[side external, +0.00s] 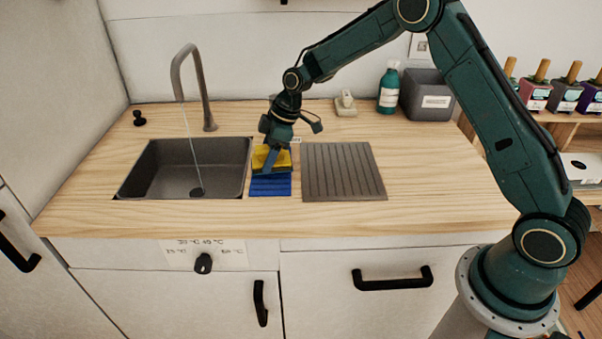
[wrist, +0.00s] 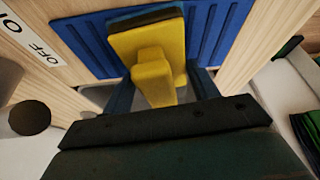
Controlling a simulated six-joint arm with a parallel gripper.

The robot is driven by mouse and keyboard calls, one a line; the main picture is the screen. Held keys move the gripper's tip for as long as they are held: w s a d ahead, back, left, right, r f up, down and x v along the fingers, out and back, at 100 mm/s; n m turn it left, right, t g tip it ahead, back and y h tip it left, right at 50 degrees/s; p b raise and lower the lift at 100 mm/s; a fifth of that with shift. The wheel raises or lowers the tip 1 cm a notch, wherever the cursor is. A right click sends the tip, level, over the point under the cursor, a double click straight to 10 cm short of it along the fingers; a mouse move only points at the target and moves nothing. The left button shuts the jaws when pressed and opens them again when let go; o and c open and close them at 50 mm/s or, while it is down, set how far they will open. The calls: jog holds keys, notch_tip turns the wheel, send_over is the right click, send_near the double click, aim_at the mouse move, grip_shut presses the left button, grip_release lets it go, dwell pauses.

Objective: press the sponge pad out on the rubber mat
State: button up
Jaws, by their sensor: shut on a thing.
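The sponge pad (side external: 283,160) is a yellow block with a dark layer on one face and a raised yellow grip. It also shows in the wrist view (wrist: 174,36), over the blue ribbed mat. My gripper (side external: 270,158) points down and is shut on the sponge pad, with a blue finger on either side of the yellow grip in the wrist view (wrist: 161,84). The rubber mat (side external: 270,188) lies on the counter just right of the sink. The sponge is over its back part; I cannot tell whether they touch. The sponge hides part of the mat.
The sink (side external: 170,175) with running water from the tap (side external: 205,95) is left of the mat. A grey ribbed drainer (side external: 344,172) lies close on the right. A green bottle (side external: 388,88) and a grey bin (side external: 427,94) stand at the back. The right counter is clear.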

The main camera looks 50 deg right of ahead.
jog(key=shift+r, duration=3.05)
